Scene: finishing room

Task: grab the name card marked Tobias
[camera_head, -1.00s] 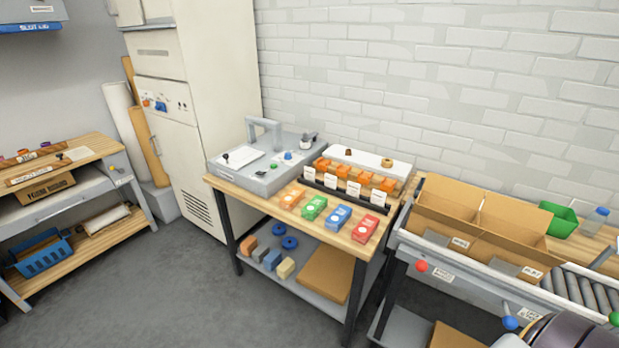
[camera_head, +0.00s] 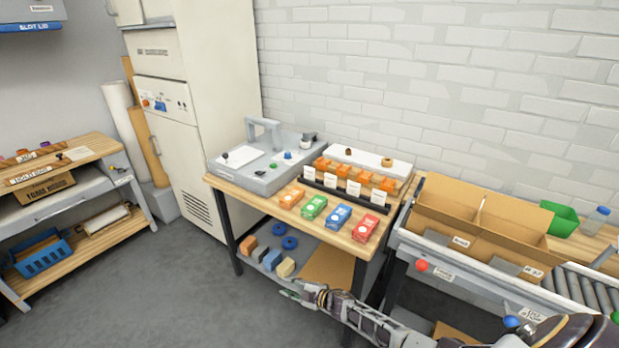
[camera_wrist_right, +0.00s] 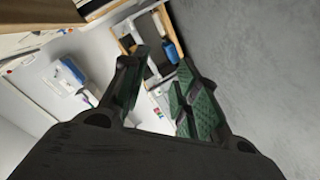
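Several small white name cards stand in a dark rack (camera_head: 345,196) on the wooden table. They include one at the left end (camera_head: 309,172), two in the middle (camera_head: 331,180) (camera_head: 354,188) and one at the right end (camera_head: 379,197). Their print is too small to read, so I cannot tell which is marked Tobias. My right gripper (camera_head: 290,291) is in front of the table, below its top and well away from the cards. In the right wrist view its two fingers (camera_wrist_right: 165,62) are apart with nothing between them. My left gripper is not in view.
Orange, green, blue and red boxes (camera_head: 338,216) lie along the table's front. A grey machine (camera_head: 265,165) stands on its left. Blocks, blue rings and a brown board (camera_head: 328,267) sit on the lower shelf. Cardboard boxes (camera_head: 470,220) stand right. The floor at left is clear.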

